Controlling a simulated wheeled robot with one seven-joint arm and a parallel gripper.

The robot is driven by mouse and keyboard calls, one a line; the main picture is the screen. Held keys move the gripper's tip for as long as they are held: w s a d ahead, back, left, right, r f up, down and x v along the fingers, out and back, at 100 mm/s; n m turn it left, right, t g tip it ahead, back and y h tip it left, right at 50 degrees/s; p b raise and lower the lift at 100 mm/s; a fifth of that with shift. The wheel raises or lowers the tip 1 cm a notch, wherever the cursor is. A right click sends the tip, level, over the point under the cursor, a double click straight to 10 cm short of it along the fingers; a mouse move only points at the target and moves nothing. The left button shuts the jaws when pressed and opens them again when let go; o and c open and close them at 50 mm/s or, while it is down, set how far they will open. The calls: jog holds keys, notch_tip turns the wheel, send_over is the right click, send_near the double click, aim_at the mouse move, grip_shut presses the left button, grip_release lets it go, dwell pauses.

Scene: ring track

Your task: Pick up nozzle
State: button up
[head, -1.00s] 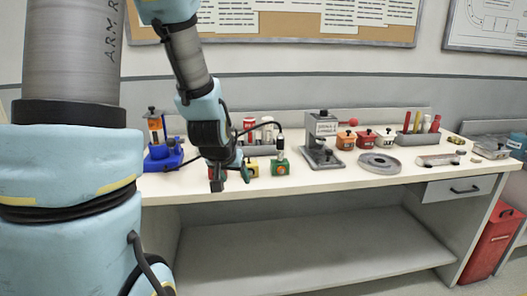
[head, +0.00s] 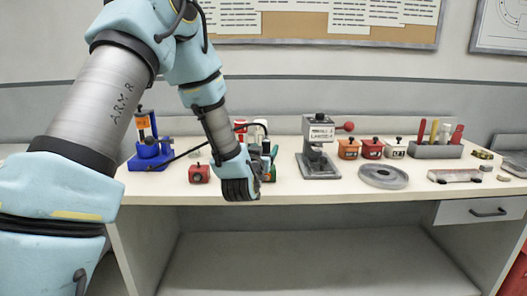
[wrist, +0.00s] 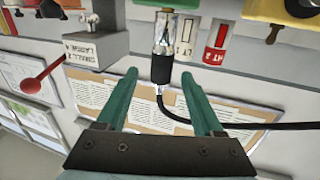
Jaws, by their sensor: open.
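What looks like the nozzle is an upright slim tool with a black grip, a clear and metal section and a black cable. It shows in the wrist view (wrist: 162,68), which is upside down. My gripper (wrist: 159,76) is open, with its green fingers on either side of the black grip in the picture. I cannot tell whether the grip is fully between them in depth. No contact shows. In the head view my gripper (head: 268,164) is at the bench's front, covering most of the nozzle and its green block.
The white bench (head: 320,194) carries a blue stand (head: 150,152) and a red block (head: 199,173) on the left. A grey press (head: 318,150), lidded pots (head: 371,149), a grey ring (head: 383,177) and a tool rack (head: 435,151) stand to the right.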

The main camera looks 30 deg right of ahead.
jog(key=shift+p+x, duration=1.2)
jog(key=shift+x, duration=2)
jog(key=shift+a, duration=0.1)
grip_shut()
